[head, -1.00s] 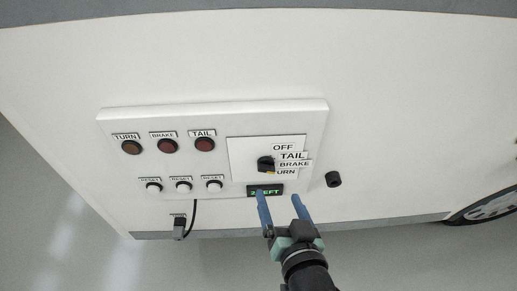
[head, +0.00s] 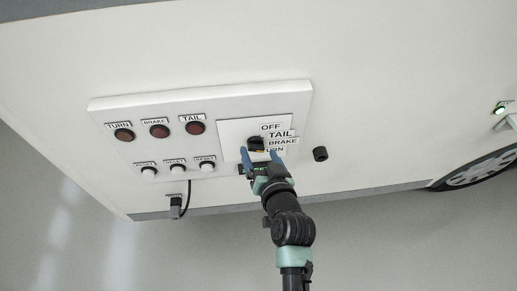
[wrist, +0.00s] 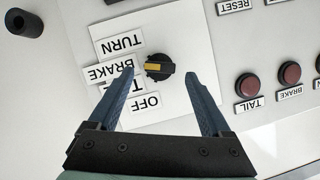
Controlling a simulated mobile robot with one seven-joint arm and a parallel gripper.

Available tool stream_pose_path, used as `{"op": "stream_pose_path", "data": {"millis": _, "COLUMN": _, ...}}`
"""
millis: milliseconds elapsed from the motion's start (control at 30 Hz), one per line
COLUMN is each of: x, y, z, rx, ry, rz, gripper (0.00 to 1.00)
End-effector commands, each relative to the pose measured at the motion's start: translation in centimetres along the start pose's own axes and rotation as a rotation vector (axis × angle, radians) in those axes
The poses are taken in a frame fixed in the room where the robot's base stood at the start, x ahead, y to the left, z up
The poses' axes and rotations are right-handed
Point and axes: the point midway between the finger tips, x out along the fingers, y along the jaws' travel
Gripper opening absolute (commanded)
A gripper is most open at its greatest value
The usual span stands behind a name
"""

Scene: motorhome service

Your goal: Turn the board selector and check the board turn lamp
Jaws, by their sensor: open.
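The board selector (head: 255,143) is a black knob with a yellow mark on a white plate. It also shows in the wrist view (wrist: 158,67), its mark pointing left, about level with the BRAKE label (wrist: 108,72). My gripper (head: 259,153) is open, fingers on either side of the knob with gaps visible in the wrist view (wrist: 160,73); I cannot tell the depth. The turn lamp (head: 124,135), at the left end of the lamp row, looks dull brown and unlit. The TURN label (wrist: 121,42) shows; the TAIL label is partly hidden by a finger.
The brake lamp (head: 159,131) and tail lamp (head: 195,128) look dark red. Reset buttons (head: 177,169) sit below. A black knob (head: 320,154) stands out at right. A small lamp (head: 500,109) glows greenish-white at far right.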

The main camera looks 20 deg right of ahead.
Motion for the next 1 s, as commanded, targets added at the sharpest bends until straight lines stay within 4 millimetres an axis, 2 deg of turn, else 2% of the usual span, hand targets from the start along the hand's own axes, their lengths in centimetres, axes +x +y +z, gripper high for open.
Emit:
{"op": "stream_pose_path", "data": {"millis": 200, "x": 1.8, "y": 0.0, "z": 0.0, "rx": 0.001, "ry": 0.001, "rz": 0.001, "gripper": 0.82}}
{"op": "stream_pose_path", "data": {"millis": 567, "x": 2.0, "y": 0.0, "z": 0.0, "rx": 0.0, "ry": 0.001, "rz": 0.001, "gripper": 0.81}}
{"op": "stream_pose_path", "data": {"millis": 1000, "x": 2.0, "y": 0.0, "z": 0.0, "rx": 0.0, "ry": 0.0, "rz": 0.001, "gripper": 0.01}}
